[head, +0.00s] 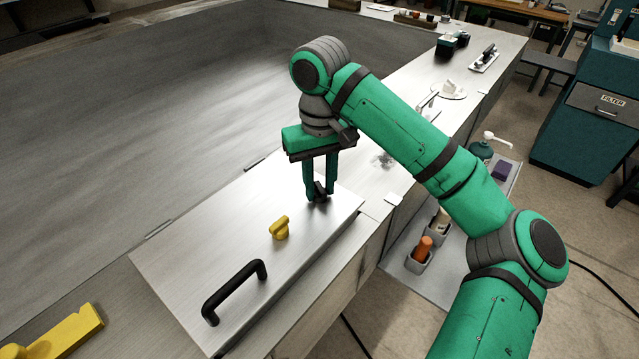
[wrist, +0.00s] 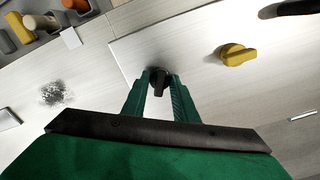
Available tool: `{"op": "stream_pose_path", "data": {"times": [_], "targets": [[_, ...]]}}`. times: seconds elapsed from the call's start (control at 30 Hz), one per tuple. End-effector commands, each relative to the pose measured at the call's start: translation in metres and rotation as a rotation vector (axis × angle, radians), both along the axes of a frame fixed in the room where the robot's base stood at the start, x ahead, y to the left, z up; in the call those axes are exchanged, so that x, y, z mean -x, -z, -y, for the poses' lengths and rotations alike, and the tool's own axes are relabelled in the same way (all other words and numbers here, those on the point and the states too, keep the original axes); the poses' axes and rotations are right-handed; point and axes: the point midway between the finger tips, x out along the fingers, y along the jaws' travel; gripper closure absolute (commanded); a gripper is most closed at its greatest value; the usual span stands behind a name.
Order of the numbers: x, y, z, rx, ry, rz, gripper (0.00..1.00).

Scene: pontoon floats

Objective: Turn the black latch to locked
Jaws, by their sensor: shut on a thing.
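The black latch (head: 319,192) is a small knob on the light metal panel (head: 190,258), near the panel's far end. It also shows in the wrist view (wrist: 160,82). My gripper (head: 320,190) points down at it, with its green fingers on both sides of the knob; in the wrist view the fingertips (wrist: 160,80) are shut on it. The fingers partly hide the latch, and I see no mark that tells its locked side.
A yellow latch (head: 280,228) and a black bar handle (head: 234,290) stand on the same panel. A yellow block (head: 58,335) lies at the lower left. Containers with an orange item (head: 423,248) sit on a lower shelf at right. The grey surface at left is clear.

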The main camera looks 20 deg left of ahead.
Motion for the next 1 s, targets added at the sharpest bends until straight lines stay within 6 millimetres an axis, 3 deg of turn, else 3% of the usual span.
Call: {"op": "stream_pose_path", "data": {"times": [0.5, 1.0], "targets": [[-0.0001, -0.0007, 0.0001, -0.001, -0.392, 0.001, 0.96], [-0.0001, -0.0007, 0.0001, 0.000, -0.503, 0.001, 0.96]]}}
